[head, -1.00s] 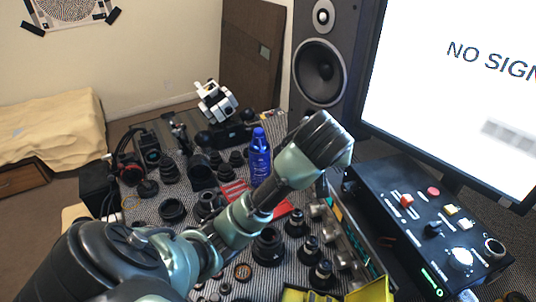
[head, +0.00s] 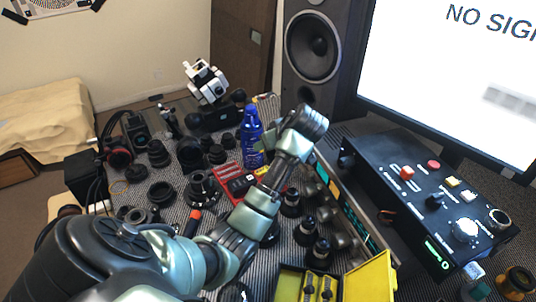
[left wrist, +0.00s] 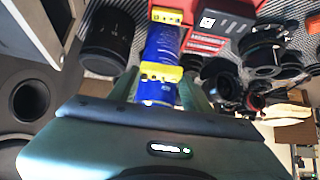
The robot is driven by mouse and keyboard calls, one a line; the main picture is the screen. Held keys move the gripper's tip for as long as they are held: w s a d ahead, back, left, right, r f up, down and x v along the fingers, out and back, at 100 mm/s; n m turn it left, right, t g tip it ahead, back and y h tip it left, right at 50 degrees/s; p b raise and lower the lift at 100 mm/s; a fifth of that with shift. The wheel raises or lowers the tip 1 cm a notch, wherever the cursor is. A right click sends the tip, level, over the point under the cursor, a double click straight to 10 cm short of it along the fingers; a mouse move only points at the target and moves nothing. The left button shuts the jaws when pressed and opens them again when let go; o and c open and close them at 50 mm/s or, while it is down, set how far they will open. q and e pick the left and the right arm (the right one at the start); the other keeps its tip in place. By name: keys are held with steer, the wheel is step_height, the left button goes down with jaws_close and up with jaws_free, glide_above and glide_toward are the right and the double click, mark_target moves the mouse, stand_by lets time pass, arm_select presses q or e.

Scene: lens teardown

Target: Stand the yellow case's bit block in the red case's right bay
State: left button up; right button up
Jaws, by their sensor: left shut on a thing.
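My left arm reaches in from the lower left of the head view. The red case (head: 229,172) lies open on the table, partly behind my arm. In the left wrist view the red case (left wrist: 208,44) is just beyond the held piece, with a dark section and small slots. The open yellow case (head: 370,282) is at the bottom of the head view, with rows of bits inside. My right gripper is out of view.
A blue spray can (head: 250,140) stands close behind the red case. Several black lenses crowd the striped table. A control box (head: 425,200) with buttons, a speaker (head: 313,47) and a monitor (head: 455,90) stand to the right and back.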

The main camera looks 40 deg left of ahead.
arm_select(q)
step_height(320, 180, down, 6)
steer(key=shift+f, duration=0.1)
step_height(320, 180, down, 4)
steer(key=shift+r, duration=0.1)
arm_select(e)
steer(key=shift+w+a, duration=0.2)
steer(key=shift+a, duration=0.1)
arm_select(q)
steer(key=shift+f, duration=0.5)
steer(key=o, duration=1.1)
steer(key=shift+o, duration=0.6)
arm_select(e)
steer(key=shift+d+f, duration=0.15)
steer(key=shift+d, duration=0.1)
